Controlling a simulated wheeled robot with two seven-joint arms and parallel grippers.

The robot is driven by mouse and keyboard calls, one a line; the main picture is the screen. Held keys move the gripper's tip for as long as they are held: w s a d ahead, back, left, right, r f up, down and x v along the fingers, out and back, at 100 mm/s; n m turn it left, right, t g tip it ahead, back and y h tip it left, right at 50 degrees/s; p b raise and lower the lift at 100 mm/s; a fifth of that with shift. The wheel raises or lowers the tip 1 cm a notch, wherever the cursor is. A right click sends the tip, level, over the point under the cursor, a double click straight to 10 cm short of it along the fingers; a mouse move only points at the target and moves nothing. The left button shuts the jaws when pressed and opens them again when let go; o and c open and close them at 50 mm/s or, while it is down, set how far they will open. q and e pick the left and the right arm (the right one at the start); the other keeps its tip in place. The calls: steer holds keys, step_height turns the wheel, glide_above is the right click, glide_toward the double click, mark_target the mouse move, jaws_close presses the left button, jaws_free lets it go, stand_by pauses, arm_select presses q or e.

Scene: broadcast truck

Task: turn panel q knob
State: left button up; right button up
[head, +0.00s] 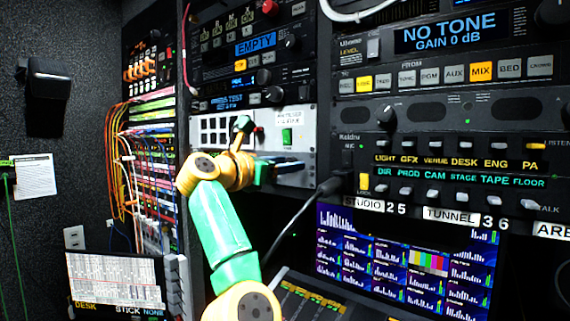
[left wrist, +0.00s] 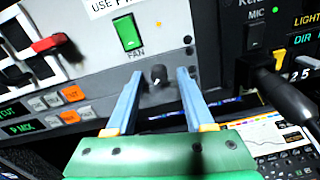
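In the left wrist view a small dark knob (left wrist: 157,76) with a light pointer mark sits on a light grey panel (left wrist: 208,20), below a green rocker switch (left wrist: 127,32) marked FAN. No "Q" label is readable, so I cannot confirm that it is the panel q knob. My left gripper (left wrist: 161,84) is open, with one blue finger on each side of the knob and gaps visible between. I cannot tell how far the fingertips are from the panel. In the head view my left gripper (head: 282,166) is at the light panel (head: 308,140), and the knob is not discernible there.
A black cable plug (head: 333,185) sticks out just right of the gripper, its cable hanging down. A red-handled switch (left wrist: 48,43) and lit buttons (left wrist: 72,94) are to the left. A screen (head: 400,262) and a sloping console (head: 305,300) lie below.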

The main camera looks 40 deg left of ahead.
arm_select(q)
steer(key=shift+s+r, duration=0.1)
steer(key=s+b, duration=0.4)
steer(key=s, duration=0.3)
steer(key=shift+d+b, duration=0.3)
